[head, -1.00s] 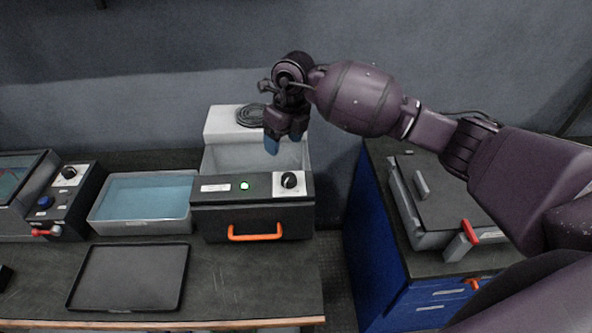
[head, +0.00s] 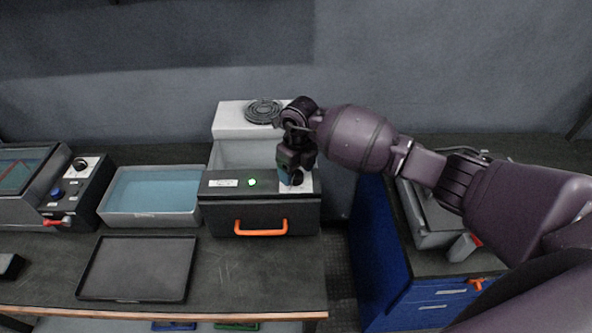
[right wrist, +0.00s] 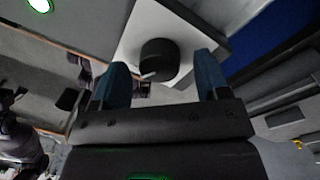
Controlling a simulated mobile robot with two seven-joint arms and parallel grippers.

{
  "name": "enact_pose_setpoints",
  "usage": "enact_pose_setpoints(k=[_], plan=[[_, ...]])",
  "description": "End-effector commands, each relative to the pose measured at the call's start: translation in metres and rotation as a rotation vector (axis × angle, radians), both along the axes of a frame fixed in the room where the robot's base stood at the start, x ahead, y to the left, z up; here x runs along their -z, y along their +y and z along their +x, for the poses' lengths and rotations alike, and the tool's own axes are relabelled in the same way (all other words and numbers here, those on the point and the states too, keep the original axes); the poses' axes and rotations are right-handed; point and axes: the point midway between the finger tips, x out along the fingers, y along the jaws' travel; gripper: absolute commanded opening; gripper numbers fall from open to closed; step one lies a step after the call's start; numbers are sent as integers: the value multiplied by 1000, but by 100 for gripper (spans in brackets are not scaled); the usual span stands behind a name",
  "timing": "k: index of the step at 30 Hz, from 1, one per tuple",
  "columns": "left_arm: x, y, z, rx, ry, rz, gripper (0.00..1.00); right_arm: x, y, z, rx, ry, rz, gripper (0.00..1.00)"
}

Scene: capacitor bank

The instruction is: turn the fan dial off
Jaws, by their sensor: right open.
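The fan dial (right wrist: 160,60) is a black round knob on a white plate (right wrist: 185,30) in the right wrist view. In the head view the dial is mostly hidden behind my right gripper (head: 290,177), at the right end of the black box's (head: 225,200) top. My right gripper also shows in the right wrist view (right wrist: 160,88); its blue fingers are open, one on each side of the dial in the picture. I cannot tell whether they touch it. A green light (head: 252,182) glows on the box. My left gripper is not in view.
The box has an orange handle (head: 261,229) in front. A white housing with a round dark grille (head: 263,111) stands behind. Left are a blue-filled tray (head: 155,190), a flat black tray (head: 137,268) and another control panel with a dial (head: 80,165). A blue cabinet (head: 378,250) stands right.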

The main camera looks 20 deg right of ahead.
Motion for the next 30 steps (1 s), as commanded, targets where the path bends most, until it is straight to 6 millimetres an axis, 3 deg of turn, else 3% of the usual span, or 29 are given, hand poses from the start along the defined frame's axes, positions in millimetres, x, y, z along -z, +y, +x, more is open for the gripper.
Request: enact_pose_setpoints(k=[12, 22, 30], plan=[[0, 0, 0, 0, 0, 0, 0, 7, 0, 0, -1, 0, 0, 68], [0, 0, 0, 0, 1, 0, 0, 6, 0, 0, -1, 0, 0, 19], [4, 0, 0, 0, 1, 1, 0, 7, 0, 0, -29, -2, -1, 19]])
